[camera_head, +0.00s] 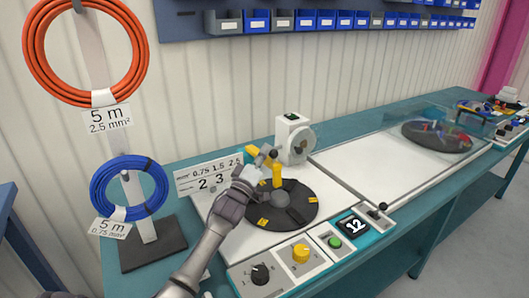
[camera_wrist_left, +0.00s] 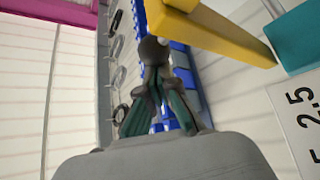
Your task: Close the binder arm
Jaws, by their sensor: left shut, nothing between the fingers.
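The yellow binder arm (camera_head: 252,151) stands at the back of the black round reel plate (camera_head: 300,205), by the white machine head. In the left wrist view the yellow bar (camera_wrist_left: 215,35) runs across the top, close in front of my gripper. A dark ball knob (camera_wrist_left: 153,48) shows beside the bar, right at the fingertips. My left gripper (camera_head: 262,162) is shut and empty, its tips at or touching the knob; contact is hard to tell. It also shows in the left wrist view (camera_wrist_left: 157,85). A yellow post (camera_head: 277,176) stands beside the tips. My right gripper is out of view.
A white machine head (camera_head: 293,138) stands behind the plate, and a number sign (camera_head: 209,178) to its left. A control panel (camera_head: 300,254) with knobs is in front. Orange (camera_head: 42,55) and blue (camera_head: 105,188) cable coils hang left. The white bench top (camera_head: 370,165) right of the plate is clear.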

